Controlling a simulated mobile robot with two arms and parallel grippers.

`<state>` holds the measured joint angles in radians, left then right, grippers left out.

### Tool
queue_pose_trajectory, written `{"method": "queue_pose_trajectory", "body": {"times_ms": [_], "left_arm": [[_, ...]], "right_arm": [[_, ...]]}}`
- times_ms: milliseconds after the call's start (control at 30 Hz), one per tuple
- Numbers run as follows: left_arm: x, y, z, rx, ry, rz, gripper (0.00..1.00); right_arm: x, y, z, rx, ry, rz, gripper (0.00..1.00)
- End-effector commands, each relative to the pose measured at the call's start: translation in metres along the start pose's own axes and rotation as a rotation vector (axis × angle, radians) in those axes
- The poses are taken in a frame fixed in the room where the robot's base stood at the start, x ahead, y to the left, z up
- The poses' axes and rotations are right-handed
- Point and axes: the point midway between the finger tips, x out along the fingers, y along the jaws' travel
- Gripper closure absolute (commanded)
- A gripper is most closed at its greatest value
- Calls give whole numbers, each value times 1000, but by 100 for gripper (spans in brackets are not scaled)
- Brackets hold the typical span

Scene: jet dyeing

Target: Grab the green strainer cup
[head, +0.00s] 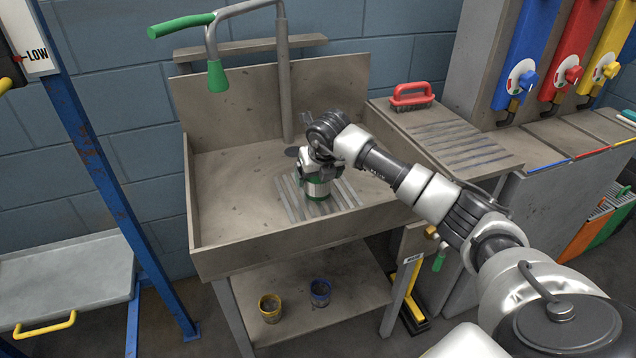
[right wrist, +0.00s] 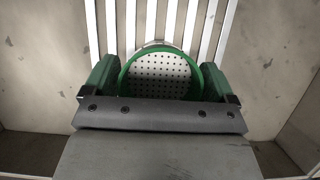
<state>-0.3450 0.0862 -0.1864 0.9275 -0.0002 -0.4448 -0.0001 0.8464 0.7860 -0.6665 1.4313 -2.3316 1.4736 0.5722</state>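The green strainer cup (head: 318,189) is a small metal cup with a green rim and green base. It stands upright on the slatted rack in the sink. In the right wrist view its perforated strainer face (right wrist: 160,75) sits between my two green fingers. The far side of the cup is hidden. My left gripper is not in view.
The sink (head: 225,190) has raised walls, and a tap with a green spray head (head: 217,76) rises behind it. A red brush (head: 411,96) lies on the right drainboard. Yellow (head: 270,307) and blue (head: 320,292) cups stand on the lower shelf.

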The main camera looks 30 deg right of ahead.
Motion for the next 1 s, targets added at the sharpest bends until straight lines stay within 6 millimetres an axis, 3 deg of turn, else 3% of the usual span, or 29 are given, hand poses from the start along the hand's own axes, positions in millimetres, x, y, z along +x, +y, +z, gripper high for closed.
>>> {"method": "queue_pose_trajectory", "body": {"times_ms": [33,300,667,900,1000], "left_arm": [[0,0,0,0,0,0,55],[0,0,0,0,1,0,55],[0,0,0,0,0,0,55],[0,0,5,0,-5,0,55],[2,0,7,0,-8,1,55]], "right_arm": [[0,0,0,0,0,0,21],[-1,0,0,0,-1,0,60],[-7,0,3,0,-2,0,61],[-40,0,18,0,-6,0,61],[-57,-18,5,0,-3,-5,61]]}}
